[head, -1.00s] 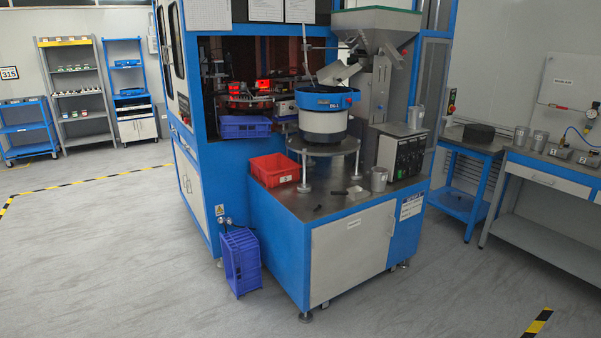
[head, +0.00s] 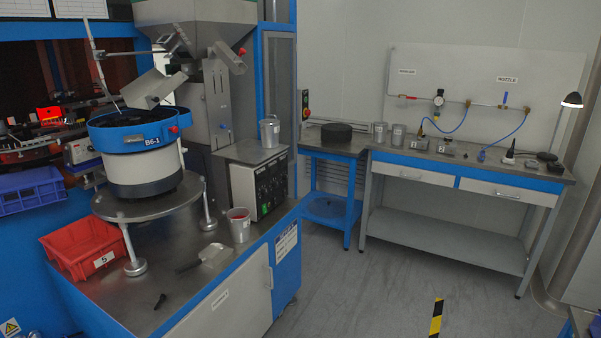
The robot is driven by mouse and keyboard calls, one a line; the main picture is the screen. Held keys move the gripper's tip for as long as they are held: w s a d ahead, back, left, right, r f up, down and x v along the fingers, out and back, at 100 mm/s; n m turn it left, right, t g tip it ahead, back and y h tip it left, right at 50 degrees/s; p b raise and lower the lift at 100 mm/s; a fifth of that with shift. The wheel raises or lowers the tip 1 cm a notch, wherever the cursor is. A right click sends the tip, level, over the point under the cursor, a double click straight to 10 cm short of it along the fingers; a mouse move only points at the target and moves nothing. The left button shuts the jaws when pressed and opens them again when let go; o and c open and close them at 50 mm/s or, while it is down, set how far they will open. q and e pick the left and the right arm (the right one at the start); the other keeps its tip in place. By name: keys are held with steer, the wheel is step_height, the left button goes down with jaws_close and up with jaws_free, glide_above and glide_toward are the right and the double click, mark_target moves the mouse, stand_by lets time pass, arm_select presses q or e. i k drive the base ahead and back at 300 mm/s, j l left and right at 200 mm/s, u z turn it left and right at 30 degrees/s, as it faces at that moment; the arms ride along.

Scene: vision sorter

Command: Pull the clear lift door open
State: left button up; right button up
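The blue-framed sorter machine (head: 60,233) fills the left of the head view, cut off by the left edge. Its front opening shows a dark reddish-brown surface (head: 30,75) at the upper left. I cannot tell whether this is the clear lift door or the inside behind it. A tall blue-framed panel (head: 279,85) stands on the machine's right side; no handle can be made out on it. Neither of my grippers is in view.
A blue-and-white bowl feeder (head: 145,172) stands on the machine's bench, beside a red bin (head: 75,262), a metal scoop (head: 214,255) and a cup (head: 238,228). A workbench (head: 455,177) stands along the back wall. Grey floor (head: 385,290) is open at the centre right.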

mark_target(265, 35)
steer(key=i+l+u, duration=0.1)
steer(key=i+l, duration=0.3)
steer(key=i, duration=0.2)
steer(key=i+l+u, duration=0.1)
steer(key=i+l, duration=0.35)
steer(key=i, duration=0.1)
